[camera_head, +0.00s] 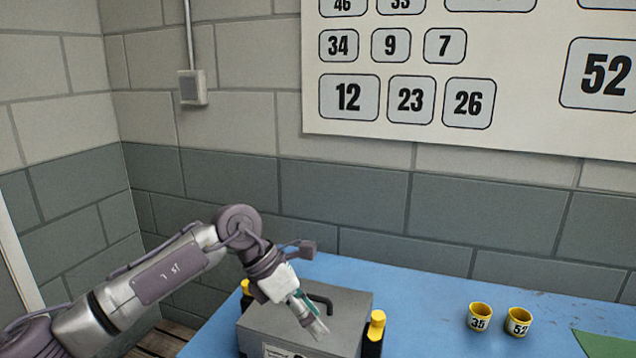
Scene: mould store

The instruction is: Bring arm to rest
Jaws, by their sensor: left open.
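My left arm comes in from the left, and its gripper (316,326) points down over a grey box (345,298) with a dark handle on its lid. The gripper is open, and I see nothing between its fingers. I cannot tell whether the fingertips touch the lid. The box stands on a blue table (420,290). My right gripper is not in view.
Two yellow cups marked 35 (480,317) and 52 (518,322) stand on the table to the right. A yellow-capped black item (376,330) is at the box's right side. A green sheet (603,344) lies at the lower right. A block wall is behind.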

